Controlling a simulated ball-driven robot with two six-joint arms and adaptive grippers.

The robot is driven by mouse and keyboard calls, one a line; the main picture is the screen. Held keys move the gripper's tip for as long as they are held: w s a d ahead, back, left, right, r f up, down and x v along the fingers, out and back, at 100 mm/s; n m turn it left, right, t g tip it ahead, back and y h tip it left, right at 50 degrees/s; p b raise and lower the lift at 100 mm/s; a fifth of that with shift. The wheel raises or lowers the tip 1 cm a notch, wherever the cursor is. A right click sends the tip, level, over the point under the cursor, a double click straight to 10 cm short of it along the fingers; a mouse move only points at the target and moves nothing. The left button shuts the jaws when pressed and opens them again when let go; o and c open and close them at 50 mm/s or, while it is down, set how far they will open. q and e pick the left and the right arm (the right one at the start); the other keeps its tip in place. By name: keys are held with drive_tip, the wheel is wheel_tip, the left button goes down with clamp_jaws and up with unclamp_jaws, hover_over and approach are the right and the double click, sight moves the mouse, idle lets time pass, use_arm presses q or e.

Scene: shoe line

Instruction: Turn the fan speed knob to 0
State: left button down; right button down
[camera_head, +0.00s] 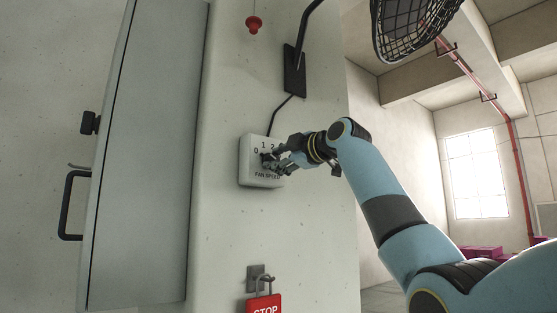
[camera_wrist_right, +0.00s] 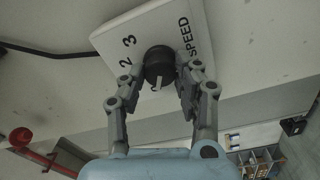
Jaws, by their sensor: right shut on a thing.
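The white fan speed box (camera_head: 248,172) is on the pale column, with 0, 1 and 2 legible in the head view. It also shows in the right wrist view (camera_wrist_right: 118,36), with 2, 3 and SPEED legible. The round black knob (camera_wrist_right: 159,62) sits on its face. Its white mark points down in the wrist view, away from the 3; exact alignment with 0 cannot be told. My right gripper (camera_head: 270,160) is shut on the knob, one finger on each side in the wrist view (camera_wrist_right: 160,72). In the head view its fingers partly hide the dial. My left gripper is out of view.
A black cable runs from the box up to a dark bracket (camera_head: 294,72), with a fan cage (camera_head: 411,25) above right. A red knob (camera_head: 254,24) is higher up. A red STOP tag (camera_head: 264,306) hangs below. A grey cabinet door (camera_head: 150,150) stands left.

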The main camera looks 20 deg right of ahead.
drive_tip(key=shift+f, duration=0.1)
drive_tip(key=c, duration=0.9)
unclamp_jaws()
drive_tip(key=shift+c, duration=0.2)
drive_tip(key=v, duration=1.2)
